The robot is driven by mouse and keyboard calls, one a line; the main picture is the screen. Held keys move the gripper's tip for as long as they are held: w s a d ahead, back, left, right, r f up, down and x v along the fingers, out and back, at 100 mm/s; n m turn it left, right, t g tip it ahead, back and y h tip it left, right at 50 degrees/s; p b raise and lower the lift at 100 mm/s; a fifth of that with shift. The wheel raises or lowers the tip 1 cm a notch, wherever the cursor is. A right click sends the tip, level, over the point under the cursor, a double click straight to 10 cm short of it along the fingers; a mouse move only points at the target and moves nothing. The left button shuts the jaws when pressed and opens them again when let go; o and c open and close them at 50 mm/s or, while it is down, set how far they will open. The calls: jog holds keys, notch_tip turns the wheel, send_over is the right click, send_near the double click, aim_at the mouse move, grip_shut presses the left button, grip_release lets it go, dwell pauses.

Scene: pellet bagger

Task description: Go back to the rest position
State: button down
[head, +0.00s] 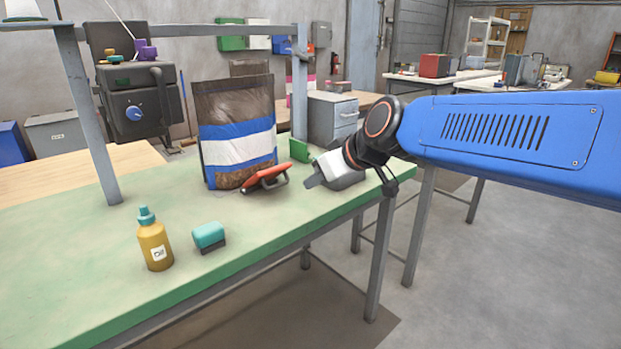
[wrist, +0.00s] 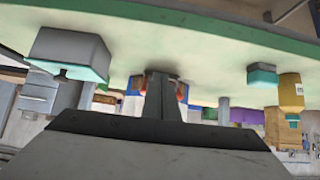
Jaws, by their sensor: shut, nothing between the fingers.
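My gripper (head: 313,182) is above the right end of the green workbench (head: 95,270), with its fingers pointing left. It is shut and empty. In the wrist view its closed fingers (wrist: 162,98) stand in the middle, and the picture is upside down. An orange-red hand tool (head: 264,178) lies on the bench just left of my fingertips, apart from them in the head view. In the wrist view the fingers hide most of it. A brown bag (head: 238,150) with white and blue bands stands upright behind the tool.
A yellow oil bottle (head: 155,246) and a teal block (head: 208,236) stand near the bench's front edge. A grey box (head: 345,181) sits behind my gripper, partly hidden. A frame post (head: 92,125) rises from the bench at left. The floor at right is clear.

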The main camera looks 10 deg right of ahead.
jog(key=s+d+f+m+g+h, duration=0.1)
jog(key=s+d+f+m, duration=0.1)
jog(key=s+d+f, duration=0.3)
jog(key=s+d+f+m+g+h, duration=0.1)
jog(key=s+d+f, duration=0.4)
jog(key=s, duration=0.6)
jog(key=s+d+f+m+g+h, duration=0.1)
jog(key=s+d+f+m+h, duration=0.2)
jog(key=s+d+f, duration=0.3)
jog(key=shift+s+d+m+g, duration=0.3)
jog(key=shift+s+d+g, duration=0.1)
jog(key=shift+s, duration=0.7)
jog(key=shift+f, duration=0.1)
